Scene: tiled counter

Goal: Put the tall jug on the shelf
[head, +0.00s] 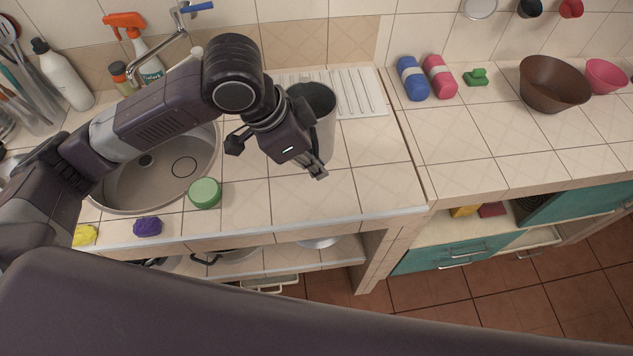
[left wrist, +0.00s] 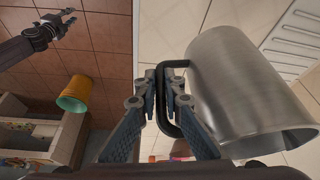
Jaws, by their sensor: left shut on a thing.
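The tall jug (head: 325,138) is a grey metal cylinder with a dark inside. It is upright by the drainboard, at or just above the tiled counter; I cannot tell whether it touches. In the left wrist view the jug (left wrist: 245,90) fills the right side, with its black handle (left wrist: 172,125) between the fingers. My left gripper (head: 316,170) is shut on that handle, on the jug's near side. My right gripper (left wrist: 66,17) shows small at the upper left of the left wrist view, over the floor, open and empty. An open shelf (head: 290,256) runs under the counter.
Blue (head: 412,78) and pink (head: 439,76) bottles and a brown bowl (head: 553,83) are right. A pan lid (head: 318,242) sits on the shelf. Counter tiles right of the jug are clear.

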